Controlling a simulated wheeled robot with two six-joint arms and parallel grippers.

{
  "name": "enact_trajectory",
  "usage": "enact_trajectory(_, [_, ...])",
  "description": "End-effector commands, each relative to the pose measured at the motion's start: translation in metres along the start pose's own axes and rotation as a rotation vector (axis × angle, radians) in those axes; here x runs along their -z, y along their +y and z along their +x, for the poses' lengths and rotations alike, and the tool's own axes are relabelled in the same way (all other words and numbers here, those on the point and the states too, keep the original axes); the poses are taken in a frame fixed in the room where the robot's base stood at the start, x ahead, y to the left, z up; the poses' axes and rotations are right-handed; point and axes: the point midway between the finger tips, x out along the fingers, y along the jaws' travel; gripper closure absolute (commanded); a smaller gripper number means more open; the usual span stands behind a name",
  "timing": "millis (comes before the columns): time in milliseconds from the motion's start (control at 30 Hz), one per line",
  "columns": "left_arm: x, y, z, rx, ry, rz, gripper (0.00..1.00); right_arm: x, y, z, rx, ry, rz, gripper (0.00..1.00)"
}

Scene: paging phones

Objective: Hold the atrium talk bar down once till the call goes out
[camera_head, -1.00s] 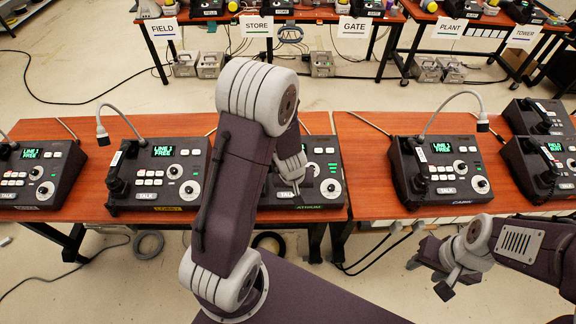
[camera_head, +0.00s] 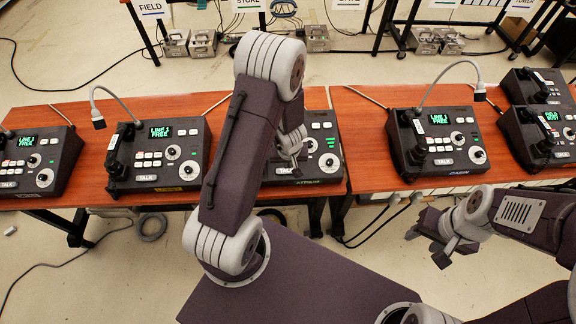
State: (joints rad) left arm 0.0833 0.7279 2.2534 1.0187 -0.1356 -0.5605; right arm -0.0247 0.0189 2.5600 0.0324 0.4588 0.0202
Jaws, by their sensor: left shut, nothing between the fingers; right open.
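The atrium phone (camera_head: 327,163) is a dark desk unit with a green name label on its front edge, in the middle of the head view. My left arm crosses in front of it and hides its left part and its screen. Its white talk bar (camera_head: 284,171) shows at the lower front. My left gripper (camera_head: 292,160) is shut and empty, pointing down right at the talk bar; I cannot tell whether the fingertips touch it. My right gripper (camera_head: 428,248) is open and empty, in front of the right table, away from the phones.
A similar phone (camera_head: 190,134) with a gooseneck microphone stands left of my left arm, and another (camera_head: 440,131) stands on the right table (camera_head: 374,150). More phones sit at both far ends. A narrow gap separates the tables. Metal boxes (camera_head: 318,38) stand on the floor behind.

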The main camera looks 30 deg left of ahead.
Motion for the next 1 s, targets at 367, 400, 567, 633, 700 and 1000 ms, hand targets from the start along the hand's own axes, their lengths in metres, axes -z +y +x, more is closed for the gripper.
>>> enact_trajectory(367, [-0.001,0.000,0.065,0.000,0.001,0.001,1.00,-0.005,0.001,0.045,0.000,0.000,0.000,0.54])
enact_trajectory(400, [-0.001,0.000,0.067,0.000,0.000,0.000,1.00,-0.005,0.001,0.046,0.000,0.000,0.000,0.54])
enact_trajectory(567, [0.000,0.000,0.069,0.000,0.000,0.000,1.00,-0.005,0.001,0.046,0.000,0.000,0.000,0.54])
enact_trajectory(633, [0.000,0.000,0.068,0.000,0.000,0.000,1.00,-0.005,0.001,0.046,0.000,0.000,0.000,0.54])
enact_trajectory(700, [0.000,0.000,0.068,0.000,0.000,0.000,1.00,-0.005,0.001,0.046,0.000,0.000,0.000,0.54])
enact_trajectory(1000, [-0.001,0.000,0.089,0.000,-0.001,0.001,1.00,-0.006,0.001,0.056,0.000,0.000,0.000,0.54])
